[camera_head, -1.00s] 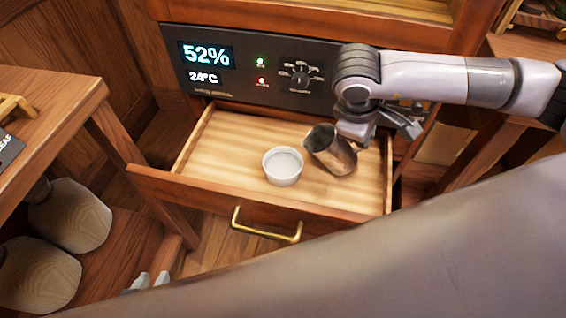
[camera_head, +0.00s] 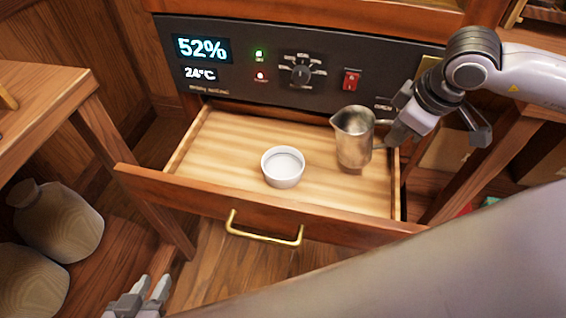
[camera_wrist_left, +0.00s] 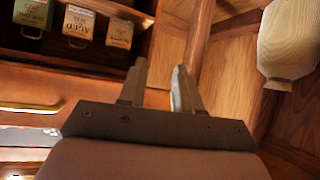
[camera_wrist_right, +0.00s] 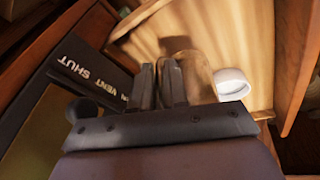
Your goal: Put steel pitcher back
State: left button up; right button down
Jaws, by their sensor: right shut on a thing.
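The steel pitcher (camera_head: 354,140) is upright at the right side of the open drawer (camera_head: 225,145), its spout to the left and its handle to the right. My right gripper (camera_head: 392,135) is shut on the pitcher's handle side. I cannot tell whether the pitcher's base touches the drawer floor. In the right wrist view the pitcher (camera_wrist_right: 198,80) is partly hidden behind the fingers. My left gripper (camera_head: 140,295) is low at the left, outside the drawer; in the left wrist view its fingers (camera_wrist_left: 160,85) are apart and empty.
A white bowl (camera_head: 283,166) stands in the drawer, left of the pitcher. A control panel (camera_head: 275,65) with knob and red switch is behind the drawer. The drawer's left part is clear. A wooden table (camera_head: 50,95) and stone-grey jars (camera_head: 58,220) are at the left.

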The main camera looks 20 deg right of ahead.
jog(key=shift+s+d+r+t+y+b, duration=0.35)
jog(key=shift+d+y+b, duration=0.2)
jog(key=shift+y, duration=0.25)
